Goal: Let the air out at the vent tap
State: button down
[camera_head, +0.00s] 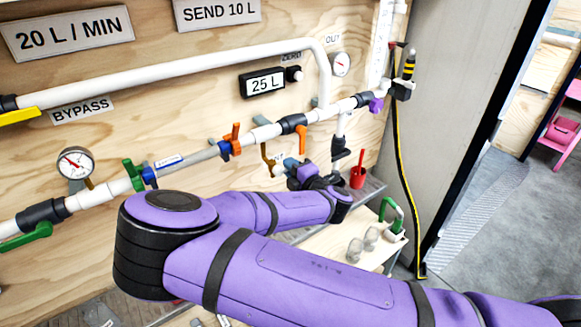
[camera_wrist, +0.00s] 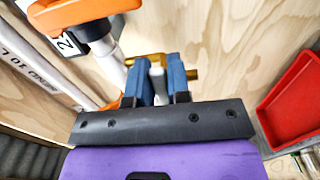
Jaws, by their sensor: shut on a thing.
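The vent tap (camera_head: 267,158) is a small brass fitting under the white pipe run, beside a partly hidden label, in the head view. In the wrist view its brass body (camera_wrist: 191,75) shows just beyond my fingertips. My gripper (camera_wrist: 160,75) has two blue fingers, shut on a narrow pale grey piece (camera_wrist: 158,85) between them, which looks like the tap's handle. The brass crosses behind the fingers. In the head view my gripper (camera_head: 291,165) is at the tap, and my wrist hides part of the contact.
An orange handle (camera_wrist: 70,12) and white pipe (camera_wrist: 111,65) are close at upper left in the wrist view. A pressure gauge (camera_head: 75,163) and 25 L display (camera_head: 264,83) are on the plywood wall.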

jog(key=c, duration=1.1)
grip_release()
jog(key=v, duration=1.1)
jog(key=shift+w, duration=0.1)
